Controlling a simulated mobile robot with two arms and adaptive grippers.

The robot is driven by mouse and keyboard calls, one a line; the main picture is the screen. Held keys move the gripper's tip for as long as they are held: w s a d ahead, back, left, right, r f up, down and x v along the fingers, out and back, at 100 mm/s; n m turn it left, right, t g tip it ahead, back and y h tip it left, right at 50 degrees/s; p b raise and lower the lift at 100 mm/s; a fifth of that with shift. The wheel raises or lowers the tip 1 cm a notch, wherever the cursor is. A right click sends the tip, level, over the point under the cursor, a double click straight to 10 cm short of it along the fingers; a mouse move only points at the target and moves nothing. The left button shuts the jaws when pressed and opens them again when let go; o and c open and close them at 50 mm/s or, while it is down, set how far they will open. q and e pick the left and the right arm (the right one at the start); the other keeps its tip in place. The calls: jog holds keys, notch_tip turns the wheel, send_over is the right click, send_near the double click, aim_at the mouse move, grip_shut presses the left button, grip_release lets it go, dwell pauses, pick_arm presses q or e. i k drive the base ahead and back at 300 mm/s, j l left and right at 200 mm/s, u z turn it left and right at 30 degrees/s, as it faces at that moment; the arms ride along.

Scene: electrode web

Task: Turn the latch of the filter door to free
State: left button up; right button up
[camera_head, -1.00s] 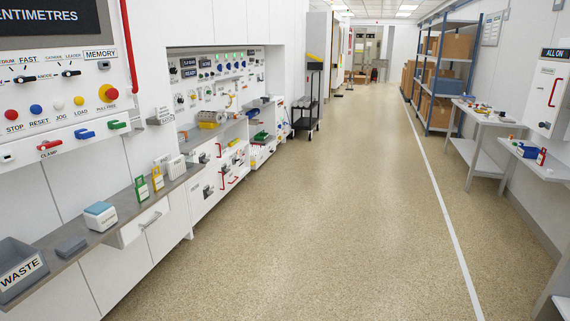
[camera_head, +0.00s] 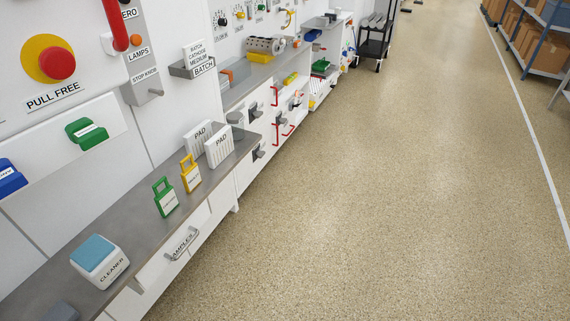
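Small white doors (camera_head: 246,176) with red handles (camera_head: 275,96) and dark grey turning latches (camera_head: 258,152) are set low in the left-hand wall, past the near shelf. I cannot read which one is the filter door, or how its latch is turned. Another grey latch (camera_head: 235,118) shows just above and is partly cut off by the shelf edge. Neither of my grippers is in view.
A grey shelf (camera_head: 140,190) along the left wall carries a cleaner box (camera_head: 100,262), a green padlock-shaped tag (camera_head: 165,198), a yellow one (camera_head: 190,174) and pad boxes (camera_head: 219,147). Open floor (camera_head: 400,190) lies to the right. A dark cart (camera_head: 376,40) stands farther on.

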aim_at(259, 154)
jog(key=i+j+u, duration=0.2)
jog(key=i, duration=0.6)
jog(key=i+l+u, duration=0.2)
jog(key=u, duration=0.25)
jog(key=i+l+u, duration=0.15)
jog(key=l+u, duration=0.25)
jog(key=j, duration=0.1)
